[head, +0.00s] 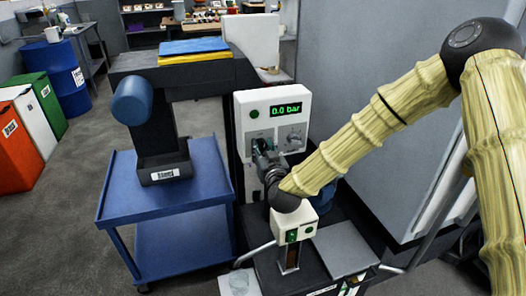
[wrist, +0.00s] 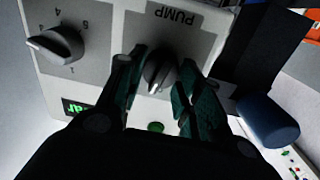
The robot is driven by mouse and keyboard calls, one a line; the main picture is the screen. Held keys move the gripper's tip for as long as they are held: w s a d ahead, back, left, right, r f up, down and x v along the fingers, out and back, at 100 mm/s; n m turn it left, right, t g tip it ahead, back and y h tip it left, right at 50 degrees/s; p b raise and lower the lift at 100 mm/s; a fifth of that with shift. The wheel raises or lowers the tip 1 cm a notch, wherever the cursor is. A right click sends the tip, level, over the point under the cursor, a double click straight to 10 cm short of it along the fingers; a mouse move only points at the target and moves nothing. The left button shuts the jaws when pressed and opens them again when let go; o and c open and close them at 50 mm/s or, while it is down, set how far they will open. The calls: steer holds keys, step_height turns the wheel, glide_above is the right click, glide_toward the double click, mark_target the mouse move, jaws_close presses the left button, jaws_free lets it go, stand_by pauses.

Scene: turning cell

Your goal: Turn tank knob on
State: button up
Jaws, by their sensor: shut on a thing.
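A white control panel (head: 299,97) with a green display (head: 286,110) reading "0.0 bar" stands mid-picture in the head view. My gripper (head: 262,147) is at the panel's left knob, which it mostly hides there. In the wrist view my gripper (wrist: 156,88) has its dark green fingers on both sides of a grey pointer knob (wrist: 159,70) marked "PUMP", and is shut on it. A second knob (wrist: 57,44) with numbers round it sits to the left there, clear of the fingers. No label reading "tank" is legible.
A blue cart (head: 165,195) with a dark stand stands left of the panel. A small white box with a green switch (head: 292,235) sits below my wrist. A blue cylinder (wrist: 268,122) is near the right finger in the wrist view. Open floor lies at the left.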

steer(key=m+b, duration=0.1)
steer(key=m, duration=0.2)
steer(key=shift+w+d+m, duration=0.1)
steer(key=shift+d+m, duration=0.05)
steer(key=shift+m, duration=0.15)
steer(key=m+b, duration=0.1)
steer(key=m, duration=0.2)
steer(key=shift+m+b, duration=0.3)
steer(key=shift+b, duration=0.05)
steer(key=m+b, duration=0.2)
steer(key=m, duration=0.2)
steer(key=shift+d+g+y, duration=0.1)
steer(key=shift+g+y, duration=0.2)
steer(key=shift+m+b, duration=0.75)
steer(key=shift+m, duration=0.75)
steer(key=o, duration=1)
steer(key=shift+d, duration=0.1)
steer(key=shift+o, duration=0.2)
